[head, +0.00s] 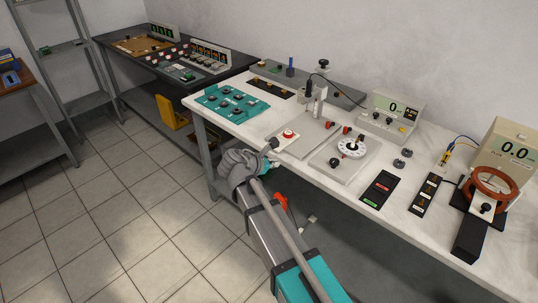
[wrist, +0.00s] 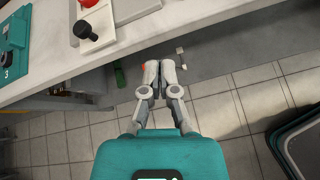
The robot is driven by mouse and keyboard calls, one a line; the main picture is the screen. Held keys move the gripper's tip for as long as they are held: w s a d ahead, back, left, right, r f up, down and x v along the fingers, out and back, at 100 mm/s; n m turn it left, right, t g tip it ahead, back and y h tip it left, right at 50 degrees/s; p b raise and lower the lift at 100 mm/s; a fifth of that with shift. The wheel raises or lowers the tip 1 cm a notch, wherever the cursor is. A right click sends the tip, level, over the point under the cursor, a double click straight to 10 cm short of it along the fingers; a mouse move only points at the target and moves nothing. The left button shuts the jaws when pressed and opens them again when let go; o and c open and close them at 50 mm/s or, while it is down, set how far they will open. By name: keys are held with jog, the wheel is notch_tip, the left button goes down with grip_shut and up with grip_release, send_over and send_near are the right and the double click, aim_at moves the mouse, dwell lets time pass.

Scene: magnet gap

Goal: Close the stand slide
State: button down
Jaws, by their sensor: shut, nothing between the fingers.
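A metal stand (head: 316,98) with short posts rises at the back of a light grey plate (head: 306,138) on the white bench. The plate bears a red button (head: 289,133) and a black knob (head: 273,142) at its front left corner. The knob also shows at the top left of the wrist view (wrist: 87,31). I cannot tell which part is the slide or how far out it stands. My gripper (wrist: 158,66) is shut and empty, apart from the knob and out past the bench's front edge in the wrist view. Its fingertips are not clear in the head view.
A second plate with a white dial (head: 352,147), a meter box (head: 390,118) and a copper-coloured coil (head: 491,186) stand to the right. A teal panel (head: 232,103) lies left. The bench's front edge (wrist: 105,70) runs close to my gripper. Tiled floor (head: 130,220) is open at left.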

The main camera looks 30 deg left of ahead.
jog(key=s+a+n+t+y+b, duration=0.1)
jog(key=s+a+n+t+b, duration=0.2)
jog(key=a+n+t+b, duration=0.2)
jog(key=a, duration=0.3)
jog(key=shift+a+n+y+b, duration=0.3)
jog(key=shift+a, duration=0.1)
jog(key=b+x, duration=0.2)
jog(key=x, duration=1.2)
jog(key=shift+a+r, duration=0.1)
jog(key=shift+r, duration=0.05)
